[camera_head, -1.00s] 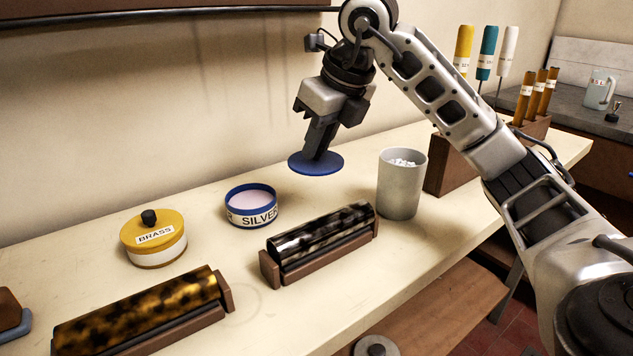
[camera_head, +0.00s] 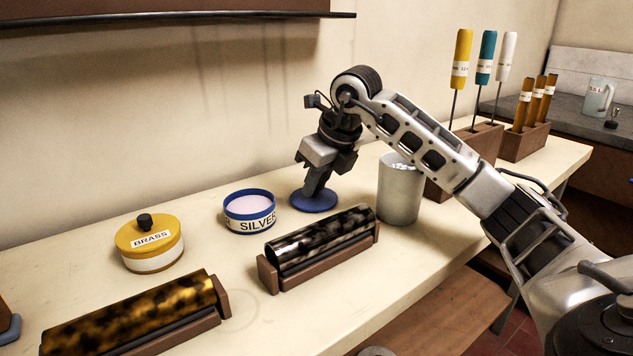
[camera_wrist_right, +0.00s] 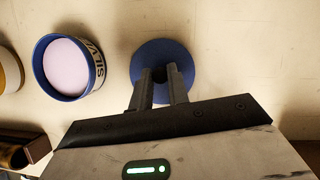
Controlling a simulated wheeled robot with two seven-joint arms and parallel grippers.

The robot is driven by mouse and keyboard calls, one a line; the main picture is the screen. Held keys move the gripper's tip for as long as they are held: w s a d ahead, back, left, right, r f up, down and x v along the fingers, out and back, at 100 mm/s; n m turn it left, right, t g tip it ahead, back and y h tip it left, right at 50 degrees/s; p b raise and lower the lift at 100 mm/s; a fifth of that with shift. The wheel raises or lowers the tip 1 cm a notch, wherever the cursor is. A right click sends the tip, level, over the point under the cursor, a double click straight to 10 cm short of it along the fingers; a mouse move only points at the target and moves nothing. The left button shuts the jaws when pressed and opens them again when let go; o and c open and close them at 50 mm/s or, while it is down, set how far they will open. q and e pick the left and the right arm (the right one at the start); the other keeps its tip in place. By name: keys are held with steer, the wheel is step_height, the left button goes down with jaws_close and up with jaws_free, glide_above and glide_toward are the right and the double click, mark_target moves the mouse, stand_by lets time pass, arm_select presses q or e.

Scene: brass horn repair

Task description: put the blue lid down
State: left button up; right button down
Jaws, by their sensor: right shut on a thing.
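The blue lid (camera_head: 316,201) is a flat round disc right of the open silver jar (camera_head: 250,211). My right gripper (camera_head: 314,188) is shut on the lid's knob from above. The lid is at or just above the bench top; I cannot tell whether it touches. In the right wrist view the lid (camera_wrist_right: 150,58) lies under the fingers (camera_wrist_right: 166,82), which close around its dark knob. The silver jar (camera_wrist_right: 70,66) is uncovered there, with pale pink contents and a blue rim, apart from the lid. My left gripper is not in view.
A yellow-lidded brass jar (camera_head: 150,243) stands left. A silvery mottled roll on a wooden cradle (camera_head: 322,245) lies in front, a brassy one (camera_head: 130,320) front left. A grey cup (camera_head: 400,190) stands close right of the lid, with wooden tool holders (camera_head: 470,155) behind.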

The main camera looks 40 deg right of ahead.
steer(key=shift+f, duration=0.2)
steer(key=c, duration=1.3)
jaws_free()
steer(key=shift+c, duration=0.2)
